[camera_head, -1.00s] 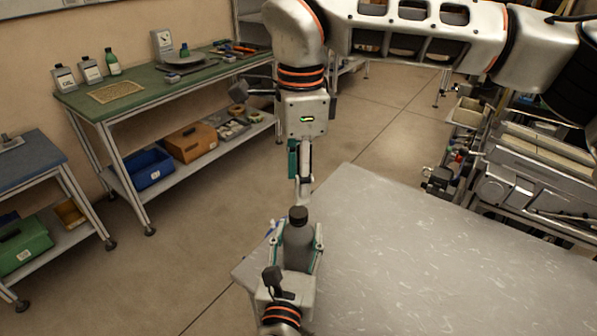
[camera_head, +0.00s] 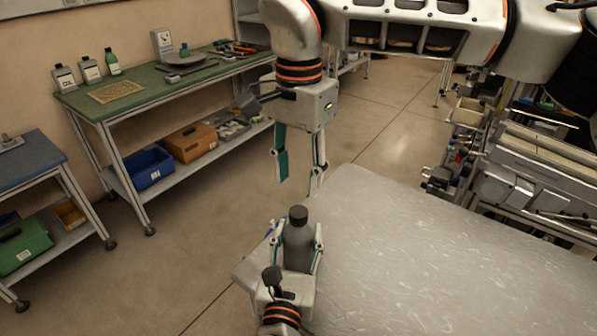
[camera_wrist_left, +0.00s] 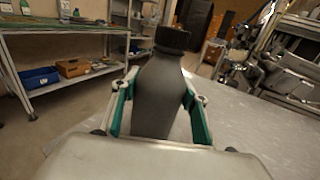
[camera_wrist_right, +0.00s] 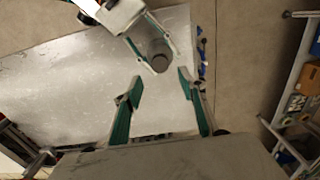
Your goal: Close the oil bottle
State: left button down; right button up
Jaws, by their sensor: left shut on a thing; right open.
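The oil bottle (camera_head: 298,245) is a dark grey bottle with a black cap (camera_head: 298,214) on its neck, standing upright near the left edge of the table. My left gripper (camera_head: 300,238) is shut around the bottle's body; the left wrist view shows both green-padded fingers on either side of the bottle (camera_wrist_left: 158,95). The cap (camera_wrist_left: 172,40) sits on top there. My right gripper (camera_head: 300,180) is open and empty, pointing down above the bottle and apart from it. In the right wrist view, the cap (camera_wrist_right: 160,62) appears ahead of the open fingers (camera_wrist_right: 160,80).
The grey table (camera_head: 430,250) is clear to the right of the bottle. A green workbench (camera_head: 150,85) with bottles and a scale stands at the back left. A machine (camera_head: 510,180) stands at the right. Blue items (camera_wrist_right: 200,70) lie by the table edge near the bottle.

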aim_at(299, 211)
jog(key=shift+f, duration=4)
